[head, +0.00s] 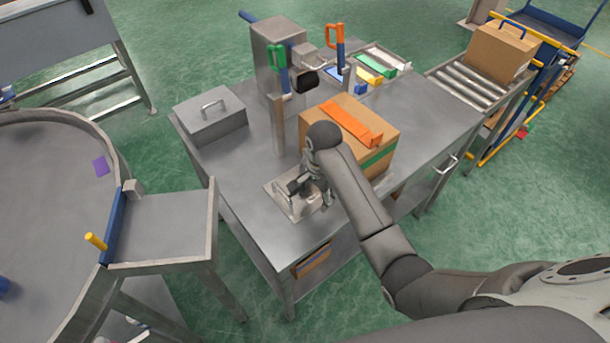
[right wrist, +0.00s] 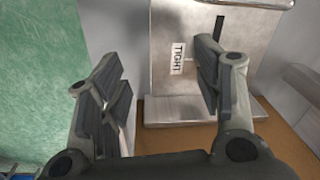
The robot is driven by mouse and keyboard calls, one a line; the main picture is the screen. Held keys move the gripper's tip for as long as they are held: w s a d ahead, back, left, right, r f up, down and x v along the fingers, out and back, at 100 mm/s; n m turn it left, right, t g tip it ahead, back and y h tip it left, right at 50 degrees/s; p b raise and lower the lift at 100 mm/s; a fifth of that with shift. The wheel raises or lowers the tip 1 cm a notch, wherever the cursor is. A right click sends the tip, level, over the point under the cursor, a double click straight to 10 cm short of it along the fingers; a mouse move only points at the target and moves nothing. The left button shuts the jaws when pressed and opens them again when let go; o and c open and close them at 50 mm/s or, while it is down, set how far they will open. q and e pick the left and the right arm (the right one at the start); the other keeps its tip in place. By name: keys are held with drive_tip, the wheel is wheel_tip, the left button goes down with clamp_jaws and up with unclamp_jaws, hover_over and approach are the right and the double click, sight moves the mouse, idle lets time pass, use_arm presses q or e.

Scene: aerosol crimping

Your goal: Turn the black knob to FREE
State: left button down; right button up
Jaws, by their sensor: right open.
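My right gripper (head: 308,188) is over the metal plate fixture (head: 285,203) near the table's front edge. In the right wrist view the gripper (right wrist: 155,75) is open, its two fingers wide apart with nothing seen held between them. Beyond the fingers stands a pale metal panel (right wrist: 172,62) with a white TIGHT label (right wrist: 178,58), turned sideways. A short black bar (right wrist: 219,25) shows on the panel, partly behind the right finger; I cannot tell whether it belongs to the knob. I cannot make out the black knob clearly, nor any FREE label. My left gripper is not in view.
A cardboard box (head: 312,128) with an orange piece (head: 350,124) on it stands close behind my right gripper. A lidded metal box (head: 210,122) is at the table's left; the table's left front is clear.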

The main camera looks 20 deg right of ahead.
drive_tip(key=w+r+m+g, duration=0.1)
drive_tip(key=w+r+m, duration=0.4)
drive_tip(key=w+r, duration=0.35)
drive_tip(key=f, duration=0.7)
drive_tip(key=s+f, duration=0.1)
drive_tip(key=f, duration=0.2)
drive_tip(key=shift+a+f+p, duration=0.3)
drive_tip(key=shift+a+p, duration=0.05)
drive_tip(key=shift+p, duration=0.05)
drive_tip(key=c, duration=1)
